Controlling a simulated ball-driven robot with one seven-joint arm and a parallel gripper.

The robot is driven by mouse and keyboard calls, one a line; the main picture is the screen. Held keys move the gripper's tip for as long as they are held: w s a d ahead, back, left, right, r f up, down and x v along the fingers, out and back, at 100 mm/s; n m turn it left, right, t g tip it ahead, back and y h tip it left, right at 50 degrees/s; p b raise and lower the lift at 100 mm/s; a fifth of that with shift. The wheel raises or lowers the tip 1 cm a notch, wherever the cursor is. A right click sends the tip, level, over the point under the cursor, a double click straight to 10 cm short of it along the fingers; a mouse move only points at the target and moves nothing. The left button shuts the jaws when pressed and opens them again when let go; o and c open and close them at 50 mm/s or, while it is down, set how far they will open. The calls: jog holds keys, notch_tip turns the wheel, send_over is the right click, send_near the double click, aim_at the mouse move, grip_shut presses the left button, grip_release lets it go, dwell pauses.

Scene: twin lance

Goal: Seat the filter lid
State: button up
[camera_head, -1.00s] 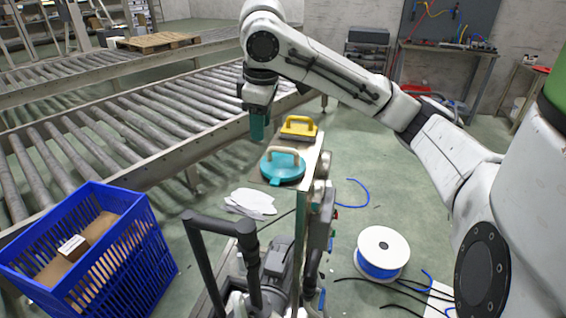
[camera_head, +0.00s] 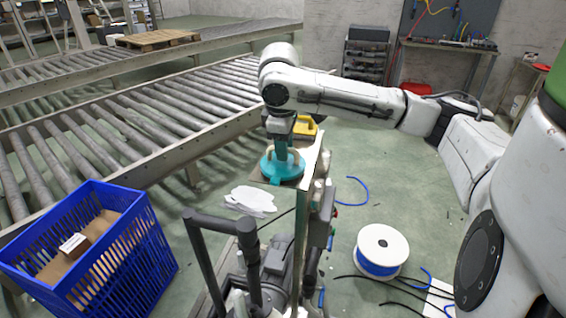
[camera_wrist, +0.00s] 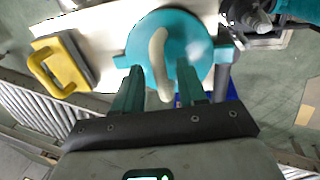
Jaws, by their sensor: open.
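The teal round lid (camera_head: 283,172) with a cream arched handle rests on the top panel of the stand. In the wrist view the lid (camera_wrist: 196,38) shows from above with its handle (camera_wrist: 160,62) lying between my two fingers. My gripper (camera_wrist: 160,80) is open, its teal fingers one on each side of the handle, with a gap on both sides. In the head view my gripper (camera_head: 282,152) points down over the lid and hides part of the handle. Whether the lid is fully seated cannot be seen.
A yellow-handled block (camera_head: 304,126) sits behind the lid on the same panel (camera_head: 308,160); it also shows in the wrist view (camera_wrist: 62,62). A blue crate (camera_head: 90,250) stands at left, roller conveyors (camera_head: 120,130) behind. A cable spool (camera_head: 381,252) stands on the floor at right.

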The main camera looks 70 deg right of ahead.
jog(key=shift+d+f, duration=0.15)
jog(key=shift+f, duration=0.65)
jog(key=shift+c, duration=0.2)
grip_shut()
